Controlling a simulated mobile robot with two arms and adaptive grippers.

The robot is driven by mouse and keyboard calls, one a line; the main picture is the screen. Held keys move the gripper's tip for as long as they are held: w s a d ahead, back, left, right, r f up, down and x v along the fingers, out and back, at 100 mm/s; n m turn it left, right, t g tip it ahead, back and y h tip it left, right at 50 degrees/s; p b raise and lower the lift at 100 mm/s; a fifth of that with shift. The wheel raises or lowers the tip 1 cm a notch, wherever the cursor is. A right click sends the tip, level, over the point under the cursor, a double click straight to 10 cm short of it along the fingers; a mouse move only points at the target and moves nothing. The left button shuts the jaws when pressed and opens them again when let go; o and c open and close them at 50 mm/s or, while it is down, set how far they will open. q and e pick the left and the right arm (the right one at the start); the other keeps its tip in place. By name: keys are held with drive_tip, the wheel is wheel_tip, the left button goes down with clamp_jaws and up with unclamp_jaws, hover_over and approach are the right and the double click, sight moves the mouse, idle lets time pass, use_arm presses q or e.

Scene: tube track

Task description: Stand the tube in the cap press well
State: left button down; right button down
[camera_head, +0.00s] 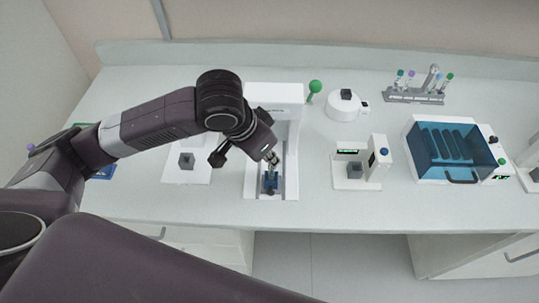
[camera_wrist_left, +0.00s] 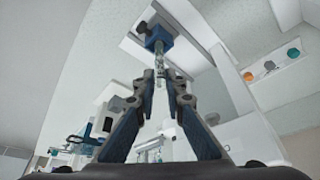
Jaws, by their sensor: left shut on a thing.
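My left gripper (camera_head: 266,157) is shut on a slim clear tube (camera_head: 271,160) above the front of the white cap press (camera_head: 287,170). In the left wrist view the tube (camera_wrist_left: 160,66) stands out between the tips of the left gripper (camera_wrist_left: 161,82). The blue well block (camera_head: 270,184) is on the press base right below the tube. It also shows in the left wrist view (camera_wrist_left: 158,36), at the tube's far end. I cannot tell whether that end is inside the well or just above it. My right gripper is not in view.
A green-knobbed lever (camera_head: 315,87) rises at the press's right. Beyond are a round white device (camera_head: 343,107), a scanner-like station (camera_head: 350,183), a blue-lidded machine (camera_head: 409,165) and a tube rack (camera_head: 410,96). Another station (camera_head: 186,176) stands left.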

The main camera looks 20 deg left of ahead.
use_arm(q)
drive_tip(key=shift+f, duration=0.15)
drive_tip(key=shift+f, duration=0.45)
drive_tip(key=c, duration=1.9)
unclamp_jaws()
drive_tip(key=shift+r, duration=0.2)
drive_tip(key=v, duration=1.1)
drive_tip(key=shift+s+r, duration=0.2)
drive_tip(key=shift+r, duration=0.05)
drive_tip(key=shift+a, duration=0.1)
